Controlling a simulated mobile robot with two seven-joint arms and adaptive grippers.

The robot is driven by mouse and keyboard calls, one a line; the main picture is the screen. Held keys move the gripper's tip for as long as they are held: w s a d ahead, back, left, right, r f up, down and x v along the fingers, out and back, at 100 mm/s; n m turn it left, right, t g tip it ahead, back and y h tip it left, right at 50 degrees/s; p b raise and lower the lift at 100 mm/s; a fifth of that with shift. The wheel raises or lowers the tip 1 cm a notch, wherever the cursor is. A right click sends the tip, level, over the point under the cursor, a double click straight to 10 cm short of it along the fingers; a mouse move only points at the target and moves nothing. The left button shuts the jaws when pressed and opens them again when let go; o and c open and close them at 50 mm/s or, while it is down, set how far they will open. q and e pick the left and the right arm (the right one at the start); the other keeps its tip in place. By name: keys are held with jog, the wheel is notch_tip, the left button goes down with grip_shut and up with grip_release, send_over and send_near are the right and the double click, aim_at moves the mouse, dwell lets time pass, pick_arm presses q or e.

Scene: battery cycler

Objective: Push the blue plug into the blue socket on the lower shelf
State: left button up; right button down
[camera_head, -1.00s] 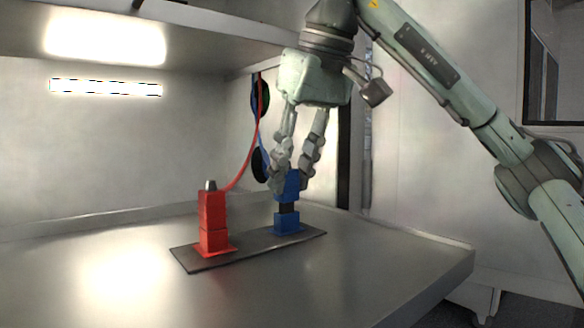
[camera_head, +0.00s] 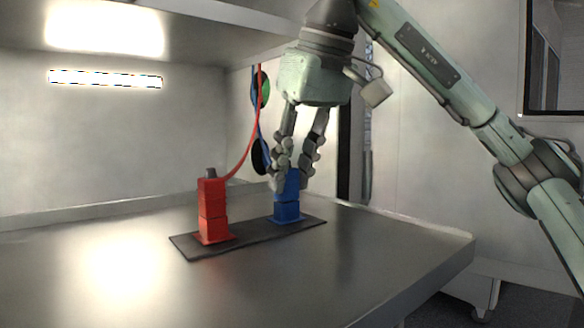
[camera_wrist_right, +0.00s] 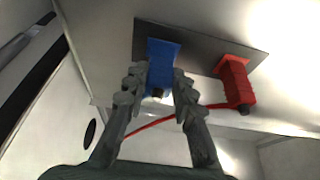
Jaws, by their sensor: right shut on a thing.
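The blue plug (camera_head: 293,183) is upright between the fingers of my right gripper (camera_head: 293,180), which is shut on it. The plug sits directly on the blue socket (camera_head: 287,212), with no dark gap showing between them. The socket stands on the right part of a dark base plate (camera_head: 250,239) on the lower shelf (camera_head: 380,255). In the right wrist view the blue plug (camera_wrist_right: 160,68) shows between the two fingers (camera_wrist_right: 158,88). Its top is partly hidden by the fingers. My left gripper is in no view.
A red plug on a red socket (camera_head: 212,212) stands on the left part of the plate, with a red cable (camera_head: 245,155) rising from it. Cable reels (camera_head: 260,155) hang behind my right gripper. An upper shelf (camera_head: 200,30) overhangs the back. The shelf front is clear.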

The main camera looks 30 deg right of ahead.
jog(key=c, duration=1.2)
grip_release()
jog(key=v, duration=1.2)
